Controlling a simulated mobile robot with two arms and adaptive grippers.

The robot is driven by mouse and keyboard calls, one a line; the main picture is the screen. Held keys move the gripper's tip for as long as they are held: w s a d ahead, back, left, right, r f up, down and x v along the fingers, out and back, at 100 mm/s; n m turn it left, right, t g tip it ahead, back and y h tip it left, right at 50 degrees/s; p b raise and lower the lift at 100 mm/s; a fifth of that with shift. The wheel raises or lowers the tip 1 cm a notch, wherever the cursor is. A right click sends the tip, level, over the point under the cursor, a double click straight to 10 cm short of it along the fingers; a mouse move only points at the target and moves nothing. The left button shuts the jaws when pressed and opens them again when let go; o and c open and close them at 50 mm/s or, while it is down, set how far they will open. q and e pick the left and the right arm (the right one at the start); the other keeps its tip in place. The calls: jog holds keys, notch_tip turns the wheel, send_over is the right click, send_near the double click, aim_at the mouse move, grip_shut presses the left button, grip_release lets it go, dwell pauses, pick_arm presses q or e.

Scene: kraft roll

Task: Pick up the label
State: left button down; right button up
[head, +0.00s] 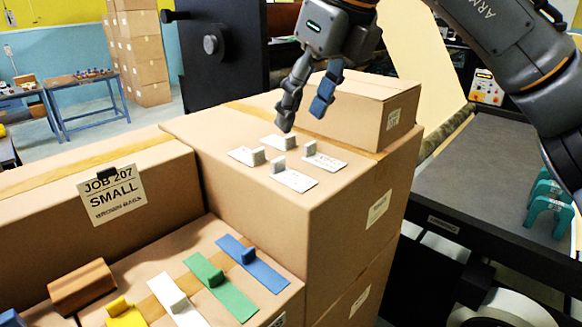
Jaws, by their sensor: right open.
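Several small white labels, each with a grey upright tab, lie on top of the tall cardboard box (265,220) in the middle. There is a left label (239,153), a back label (272,143), a right label (328,163) and a front label (296,182). I cannot tell which one the task means. A larger printed label reading JOB 207 SMALL (125,202) hangs on the left box. My right gripper (303,116) is open and empty, pointing down above the back of the label group, apart from the labels. My left gripper is not in view.
A closed carton (350,108) stands right behind the labels, close to my right gripper. A lower box carries a blue strip (262,270), a green strip (228,294), a white strip (165,290), a yellow piece (126,318) and a wooden block (82,287).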

send_near(278, 171)
jog(key=shift+w+a+f+p, duration=0.15)
jog(key=shift+a+f+p, duration=0.15)
jog(key=shift+a+f, duration=0.15)
jog(key=shift+w+f, duration=0.2)
jog(key=shift+f+p, duration=0.6)
jog(key=shift+p, duration=0.05)
jog(key=p+x, duration=0.1)
jog(key=x, duration=0.2)
jog(key=shift+w+f, duration=0.1)
jog(key=shift+f, duration=0.1)
jog(key=shift+w+f, duration=0.15)
jog(key=shift+f, duration=0.1)
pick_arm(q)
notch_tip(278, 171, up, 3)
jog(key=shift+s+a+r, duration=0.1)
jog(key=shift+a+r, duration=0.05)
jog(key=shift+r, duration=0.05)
pick_arm(e)
jog(key=shift+c, duration=1)
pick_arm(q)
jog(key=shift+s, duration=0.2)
pick_arm(e)
jog(key=c, duration=0.7)
